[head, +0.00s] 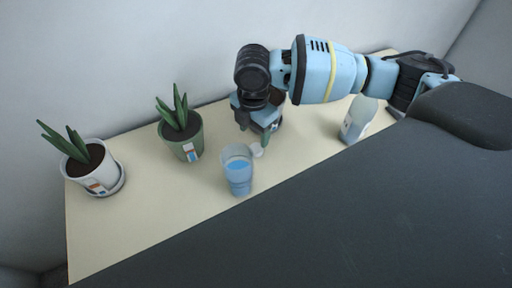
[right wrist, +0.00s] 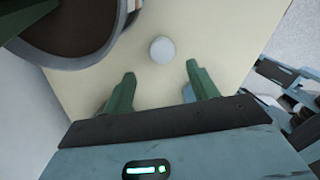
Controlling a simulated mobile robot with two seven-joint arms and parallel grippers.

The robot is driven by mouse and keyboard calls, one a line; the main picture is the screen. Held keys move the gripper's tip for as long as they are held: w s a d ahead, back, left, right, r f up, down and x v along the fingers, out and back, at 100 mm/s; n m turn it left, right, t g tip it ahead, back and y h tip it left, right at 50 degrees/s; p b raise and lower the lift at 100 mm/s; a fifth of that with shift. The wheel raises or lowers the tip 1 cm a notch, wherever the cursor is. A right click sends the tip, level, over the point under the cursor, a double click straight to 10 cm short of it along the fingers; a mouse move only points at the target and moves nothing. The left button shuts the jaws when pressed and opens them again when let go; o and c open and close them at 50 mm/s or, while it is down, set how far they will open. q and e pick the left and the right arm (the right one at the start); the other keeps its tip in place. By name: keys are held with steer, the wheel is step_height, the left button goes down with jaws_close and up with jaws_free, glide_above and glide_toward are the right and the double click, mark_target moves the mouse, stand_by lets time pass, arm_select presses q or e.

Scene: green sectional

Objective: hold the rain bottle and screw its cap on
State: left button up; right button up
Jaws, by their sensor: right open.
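The rain bottle seems to be the pale, translucent bottle (head: 355,122) standing on the right part of the table, with its top partly hidden behind my right arm. A small white round cap (head: 257,150) lies on the table near the middle. My right gripper (head: 255,134) is above the table, just behind the cap, open and empty. In the right wrist view the cap (right wrist: 162,50) lies on the tabletop beyond the two green fingertips (right wrist: 161,72), roughly centred between them and not touched.
A glass of blue liquid (head: 238,175) stands close in front of the cap. A green pot with a plant (head: 184,143) and a white pot on a saucer (head: 96,175) stand to the left. The cream table (head: 150,222) is clear at its front left.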

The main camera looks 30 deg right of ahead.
mark_target(255, 149)
steer(key=shift+f, duration=0.6)
steer(key=f, duration=0.5)
steer(key=shift+s+d+f, duration=0.1)
steer(key=shift+s, duration=0.15)
steer(key=shift+c, duration=0.5)
steer(key=c, duration=1)
